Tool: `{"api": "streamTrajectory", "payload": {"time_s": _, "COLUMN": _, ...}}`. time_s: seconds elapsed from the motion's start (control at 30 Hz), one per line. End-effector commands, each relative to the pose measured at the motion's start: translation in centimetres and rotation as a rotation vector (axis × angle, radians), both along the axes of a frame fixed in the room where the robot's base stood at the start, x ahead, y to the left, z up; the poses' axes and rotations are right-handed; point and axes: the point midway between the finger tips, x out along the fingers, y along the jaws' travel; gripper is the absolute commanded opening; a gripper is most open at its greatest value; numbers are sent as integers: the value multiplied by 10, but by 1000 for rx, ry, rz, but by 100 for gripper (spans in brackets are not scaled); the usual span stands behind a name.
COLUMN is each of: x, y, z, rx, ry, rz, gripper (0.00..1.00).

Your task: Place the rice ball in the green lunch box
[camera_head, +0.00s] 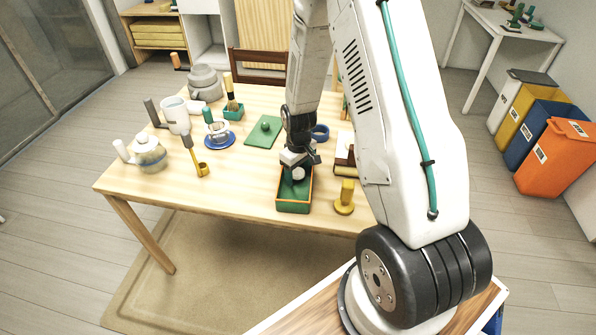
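The green lunch box (293,207), an open box with an orange rim, sits near the front edge of the wooden table. My gripper (297,164) points down over the far part of the box. A small white rounded thing, which looks like the rice ball (298,173), shows right at the fingertips, over or inside the box. The fingers are small and partly hidden, so I cannot tell whether they grip it or whether it touches the box floor.
A yellow stand (344,198) is close to the box's right. A green board (264,132), a blue ring (320,132) and a brown-and-white block (345,150) lie behind. A glass teapot (150,154), blue saucer (219,140) and yellow ladle (202,169) stand left. The table's front left is clear.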

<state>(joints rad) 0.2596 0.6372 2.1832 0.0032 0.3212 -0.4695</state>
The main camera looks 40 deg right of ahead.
Motion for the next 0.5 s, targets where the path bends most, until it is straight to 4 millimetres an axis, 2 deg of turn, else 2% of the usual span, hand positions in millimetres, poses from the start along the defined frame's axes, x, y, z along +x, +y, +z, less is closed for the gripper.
{"api": "streamTrajectory", "payload": {"time_s": 0.33, "x": 0, "y": 0, "z": 3, "rx": 0, "ry": 0, "rz": 0, "gripper": 66}}
{"api": "streamTrajectory", "payload": {"time_s": 0.5, "x": 1, "y": 0, "z": 26, "rx": -1, "ry": -4, "rz": 0, "gripper": 66}}
